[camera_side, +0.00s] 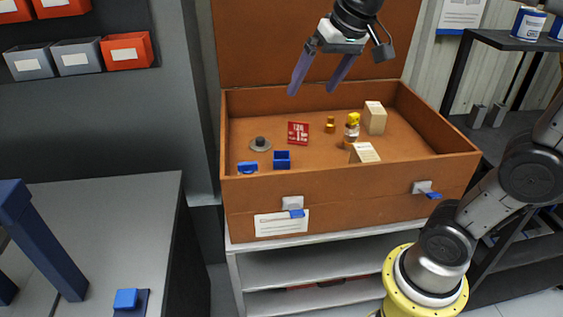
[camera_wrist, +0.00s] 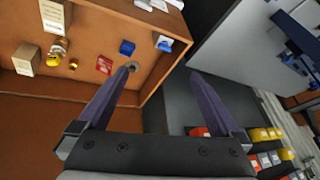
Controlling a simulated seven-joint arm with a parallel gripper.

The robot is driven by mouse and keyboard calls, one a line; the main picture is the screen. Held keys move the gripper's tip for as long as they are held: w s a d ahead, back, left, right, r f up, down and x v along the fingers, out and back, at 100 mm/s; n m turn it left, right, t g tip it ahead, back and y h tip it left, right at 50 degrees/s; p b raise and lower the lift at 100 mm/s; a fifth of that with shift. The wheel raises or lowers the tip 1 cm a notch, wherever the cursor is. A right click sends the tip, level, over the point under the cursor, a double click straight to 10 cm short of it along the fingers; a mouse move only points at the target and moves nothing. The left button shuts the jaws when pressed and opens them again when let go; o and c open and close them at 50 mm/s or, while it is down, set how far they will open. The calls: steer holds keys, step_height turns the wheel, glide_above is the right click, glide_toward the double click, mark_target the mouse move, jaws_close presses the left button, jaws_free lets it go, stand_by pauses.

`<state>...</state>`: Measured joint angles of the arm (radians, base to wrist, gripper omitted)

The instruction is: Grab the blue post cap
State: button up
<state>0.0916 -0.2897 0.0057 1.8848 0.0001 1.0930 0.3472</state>
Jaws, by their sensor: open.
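A small square blue piece, hollow on one side, looks like the blue post cap (camera_side: 282,159); it lies on the floor of the orange-brown crate (camera_side: 340,207) near the front wall. In the wrist view the post cap (camera_wrist: 127,47) is beyond the left fingertip. A flatter blue piece (camera_side: 247,167) sits left of it, also seen in the wrist view (camera_wrist: 164,43). My gripper (camera_side: 311,91) is open and empty, high above the back of the crate and clear of everything. In the wrist view its fingers (camera_wrist: 162,71) are spread wide.
The crate also holds a grey disc with a dark knob (camera_side: 260,144), a red card (camera_side: 298,133), a small gold piece (camera_side: 330,125), a yellow-topped bottle (camera_side: 351,131) and tan boxes (camera_side: 375,118). Crate walls surround them. A grey bench (camera_side: 100,220) stands left.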

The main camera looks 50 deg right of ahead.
steer(key=w+d+m, duration=0.2)
steer(key=w+d, duration=0.1)
steer(key=w, duration=0.4)
steer(key=m+g, duration=0.3)
steer(key=g, duration=0.2)
glide_above(281, 155)
steer(key=s+a, duration=0.1)
steer(key=s, duration=0.1)
step_height(281, 155, down, 24)
steer(key=f, duration=0.7)
steer(key=shift+w+a+f, duration=0.1)
steer(key=shift+w+a, duration=0.05)
steer(key=shift+a, duration=0.1)
steer(key=shift+a+f, duration=0.2)
steer(key=shift+f, duration=2.95)
steer(key=c, duration=1.4)
steer(key=shift+o, duration=0.2)
steer(key=shift+w+r, duration=0.1)
steer(key=shift+r, duration=0.05)
